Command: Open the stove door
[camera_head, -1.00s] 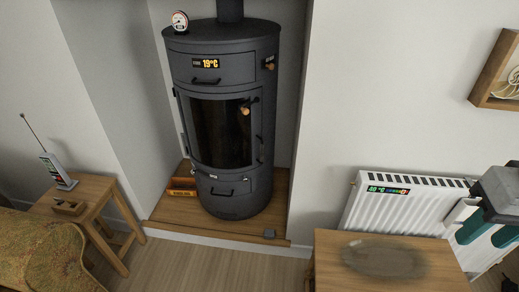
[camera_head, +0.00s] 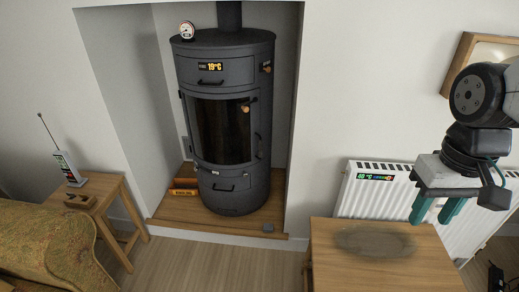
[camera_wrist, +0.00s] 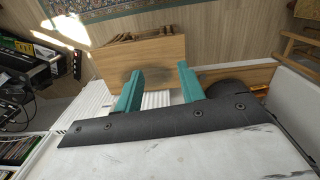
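The dark grey cylindrical stove (camera_head: 226,115) stands upright in the wall alcove in the head view. Its door (camera_head: 222,130), with a dark glass window, looks shut. A dark handle (camera_head: 259,146) sits at the door's right edge. A wooden-tipped knob (camera_head: 246,107) is at the window's upper right, and another (camera_head: 266,68) is higher on the side. My gripper (camera_head: 433,214) hangs well to the right of the stove, above the small table and in front of the radiator. Its teal fingers are apart and empty; they also show in the wrist view (camera_wrist: 160,88).
A wooden table (camera_head: 385,275) with a dark stain stands front right, before a white radiator (camera_head: 350,193). A side table (camera_head: 100,190) holds a radio (camera_head: 70,170) at left, beside a patterned armchair (camera_head: 50,235). The stove stands on a raised wooden hearth (camera_head: 160,215). Floor (camera_head: 210,268) is clear between.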

